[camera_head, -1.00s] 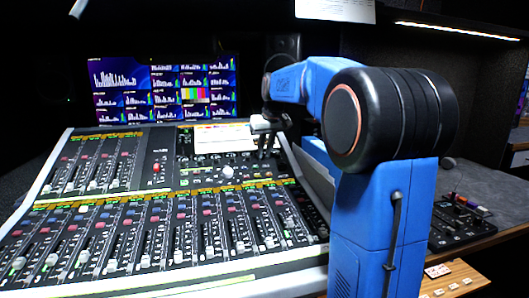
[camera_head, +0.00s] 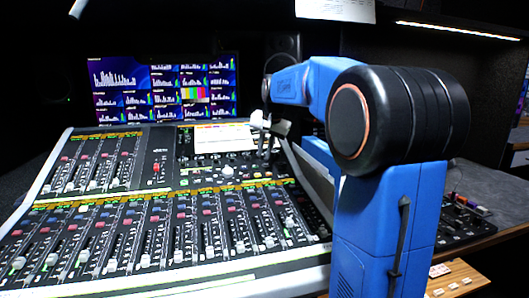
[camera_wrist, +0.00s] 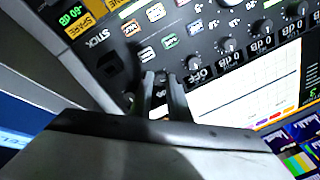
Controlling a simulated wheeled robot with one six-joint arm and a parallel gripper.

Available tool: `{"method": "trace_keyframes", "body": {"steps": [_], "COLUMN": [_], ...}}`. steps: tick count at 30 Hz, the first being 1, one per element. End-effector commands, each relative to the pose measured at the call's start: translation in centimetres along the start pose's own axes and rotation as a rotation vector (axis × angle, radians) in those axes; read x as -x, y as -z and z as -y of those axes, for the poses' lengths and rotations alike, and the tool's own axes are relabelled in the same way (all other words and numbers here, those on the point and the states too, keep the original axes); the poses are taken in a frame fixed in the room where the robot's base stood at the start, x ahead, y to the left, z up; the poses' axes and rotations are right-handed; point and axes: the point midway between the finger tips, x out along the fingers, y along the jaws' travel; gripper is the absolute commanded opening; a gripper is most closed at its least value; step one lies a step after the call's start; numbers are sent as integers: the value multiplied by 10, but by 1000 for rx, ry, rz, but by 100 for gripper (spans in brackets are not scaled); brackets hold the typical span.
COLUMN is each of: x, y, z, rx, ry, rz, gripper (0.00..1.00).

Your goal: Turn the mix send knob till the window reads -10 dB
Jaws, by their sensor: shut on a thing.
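My gripper (camera_wrist: 161,78) reaches down to the mixing console in the wrist view, its two dark fingers close together. They are shut on what appears to be the mix send knob, in line with a row of dark knobs (camera_wrist: 228,44); the fingers hide most of it. Small windows beside the neighbouring knobs read OFF (camera_wrist: 200,74) and 0 dB (camera_wrist: 231,57), upside down. The window beside the held knob is hidden, so I cannot read it. In the head view my gripper (camera_head: 266,146) is at the console's upper right, beside the white screen (camera_head: 222,138).
A small control panel (camera_head: 458,222) sits to the right.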

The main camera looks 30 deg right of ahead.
Motion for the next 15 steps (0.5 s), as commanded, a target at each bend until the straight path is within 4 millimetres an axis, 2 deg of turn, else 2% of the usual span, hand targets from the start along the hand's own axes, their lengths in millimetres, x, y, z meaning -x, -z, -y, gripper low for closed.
{"method": "trace_keyframes", "body": {"steps": [6, 15], "x": [1, 1], "y": [0, 0], "z": [0, 0], "rx": [-138, -236], "ry": [2, 1], "rz": [-11, -17], "gripper": [0, 0]}}
